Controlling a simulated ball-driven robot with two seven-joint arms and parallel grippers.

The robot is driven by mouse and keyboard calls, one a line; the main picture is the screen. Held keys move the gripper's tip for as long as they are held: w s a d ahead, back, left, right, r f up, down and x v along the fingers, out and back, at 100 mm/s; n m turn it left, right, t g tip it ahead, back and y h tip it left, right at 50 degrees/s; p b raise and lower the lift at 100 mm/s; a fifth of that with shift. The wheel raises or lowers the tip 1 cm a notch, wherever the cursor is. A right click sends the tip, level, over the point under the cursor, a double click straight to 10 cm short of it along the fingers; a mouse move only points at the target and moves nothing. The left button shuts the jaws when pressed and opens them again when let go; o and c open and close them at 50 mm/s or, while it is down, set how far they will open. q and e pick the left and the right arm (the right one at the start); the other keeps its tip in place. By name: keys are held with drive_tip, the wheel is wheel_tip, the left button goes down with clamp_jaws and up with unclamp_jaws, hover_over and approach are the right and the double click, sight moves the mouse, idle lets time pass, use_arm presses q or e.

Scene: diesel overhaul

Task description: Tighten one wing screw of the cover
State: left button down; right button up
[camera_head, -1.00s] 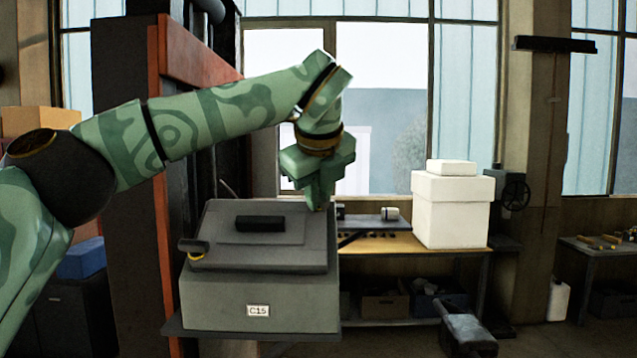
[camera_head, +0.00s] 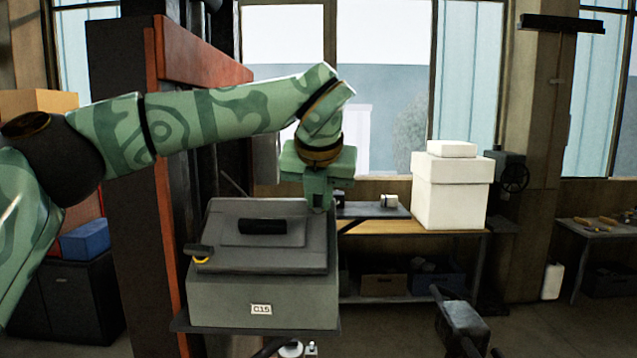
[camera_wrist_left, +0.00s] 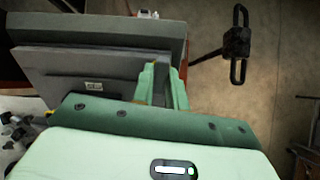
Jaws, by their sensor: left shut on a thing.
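The grey box marked C15 (camera_head: 262,300) carries a dark sloping cover (camera_head: 225,258) with a black handle (camera_head: 263,227). A dark wing screw with a yellow ring (camera_head: 200,256) sits at the cover's left front corner. My left gripper (camera_head: 319,205) points down at the cover's right edge. My right gripper is in neither current view.
A red and dark post (camera_head: 165,170) stands left of the box. A workbench (camera_head: 400,227) with white boxes (camera_head: 450,195) is behind to the right. A dark metal device (camera_head: 460,325) stands on the floor at right, with open floor around it.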

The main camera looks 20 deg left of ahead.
use_arm(q)
drive_tip(key=m, duration=0.4)
drive_tip(key=shift+m, duration=0.4)
drive_tip(key=m, duration=0.4)
drive_tip(key=shift+m, duration=0.3)
drive_tip(key=c, duration=1.3)
unclamp_jaws()
drive_tip(key=shift+w+d, duration=0.1)
drive_tip(key=shift+o, duration=0.2)
